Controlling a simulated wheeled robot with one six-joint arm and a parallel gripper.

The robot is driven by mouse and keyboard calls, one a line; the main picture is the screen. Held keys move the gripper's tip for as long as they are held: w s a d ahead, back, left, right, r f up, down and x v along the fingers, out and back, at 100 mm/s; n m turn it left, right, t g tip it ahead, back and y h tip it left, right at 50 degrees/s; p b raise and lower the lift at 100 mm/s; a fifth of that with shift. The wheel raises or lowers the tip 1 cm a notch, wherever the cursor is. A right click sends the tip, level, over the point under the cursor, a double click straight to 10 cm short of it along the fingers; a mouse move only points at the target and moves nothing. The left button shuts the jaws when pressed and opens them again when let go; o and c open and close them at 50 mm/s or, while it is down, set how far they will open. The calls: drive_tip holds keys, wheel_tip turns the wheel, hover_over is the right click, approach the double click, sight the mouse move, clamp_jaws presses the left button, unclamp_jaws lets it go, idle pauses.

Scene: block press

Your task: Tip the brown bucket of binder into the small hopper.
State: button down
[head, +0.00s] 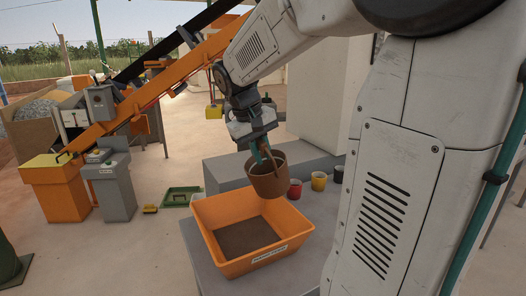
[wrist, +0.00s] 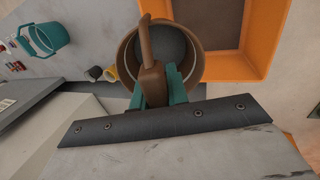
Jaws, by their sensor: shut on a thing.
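The brown bucket (head: 268,182) hangs from my gripper (head: 262,153), roughly upright. In the wrist view my gripper (wrist: 160,85) has its teal fingers shut on the bucket's brown handle. Grey powder fills part of the bucket (wrist: 126,57). The bucket overlaps the far rim of an orange tray (head: 222,258) in the head view; its exact height above the tray is hard to tell.
The orange tray holds brown material and sits on a grey bench (head: 205,268). Red (head: 295,190) and yellow (head: 318,182) cups stand behind it. A teal bucket (wrist: 45,38) shows in the wrist view. An orange conveyor (head: 150,88) slopes across the left.

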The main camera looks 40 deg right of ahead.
sight(248, 172)
drive_tip(key=h, duration=0.1)
drive_tip(key=a+f+g+h, duration=0.1)
drive_tip(key=h, duration=0.1)
drive_tip(key=a+h, duration=0.1)
drive_tip(key=shift+w+a+f+h, duration=0.25)
drive_tip(key=shift+w+f+h, duration=0.05)
drive_tip(key=shift+w+f, duration=0.1)
drive_tip(key=f+h, duration=0.1)
drive_tip(key=a+g+h, duration=0.1)
drive_tip(key=shift+w+a+f+h, duration=0.15)
drive_tip(key=shift+a+f+h, duration=0.05)
drive_tip(key=shift+f+h, duration=0.2)
drive_tip(key=f+h, duration=0.1)
drive_tip(key=a+f+h, duration=0.1)
drive_tip(key=a+f+g+h, duration=0.1)
drive_tip(key=h, duration=0.1)
drive_tip(key=shift+w+a+f, duration=0.1)
drive_tip(key=shift+w+a, duration=0.05)
drive_tip(key=shift+w, duration=0.15)
drive_tip(key=shift+w+a+f+g+h, duration=0.15)
drive_tip(key=shift+a+f+g+h, duration=0.3)
drive_tip(key=shift+h, duration=0.5)
drive_tip(key=shift+w+a+f+g+h, duration=0.2)
drive_tip(key=shift+a+f+h, duration=0.35)
drive_tip(key=shift+h, duration=0.4)
drive_tip(key=shift+s, duration=0.1)
